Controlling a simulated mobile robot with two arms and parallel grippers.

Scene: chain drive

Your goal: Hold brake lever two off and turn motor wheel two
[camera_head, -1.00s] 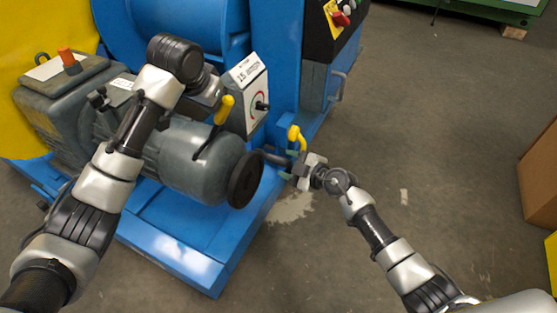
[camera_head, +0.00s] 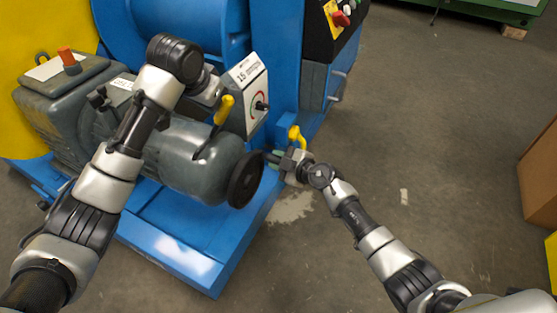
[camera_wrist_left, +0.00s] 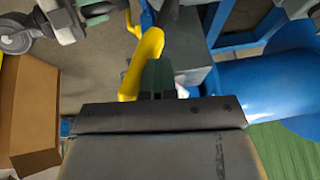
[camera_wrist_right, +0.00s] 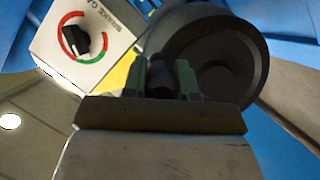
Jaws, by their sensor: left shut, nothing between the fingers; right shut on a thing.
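The black motor wheel (camera_head: 245,180) is on the end of the grey motor (camera_head: 190,160); it also fills the upper right of the right wrist view (camera_wrist_right: 225,55). My right gripper (camera_head: 282,161) is shut on the wheel's dark crank handle (camera_wrist_right: 160,78), at the wheel's right side. A yellow-gripped brake lever (camera_head: 224,109) stands tilted above the motor. My left gripper (camera_wrist_left: 158,85) is shut and empty, with its fingertips right beside a yellow grip (camera_wrist_left: 145,60); whether they touch is unclear. In the head view my left wrist largely hides its fingers.
A white panel with a dial (camera_head: 253,95) stands behind the lever. A second yellow handle (camera_head: 295,137) is just beyond my right gripper. The blue base (camera_head: 185,245) runs under the motor. A cardboard box (camera_head: 540,175) is at the right, with mostly clear floor between.

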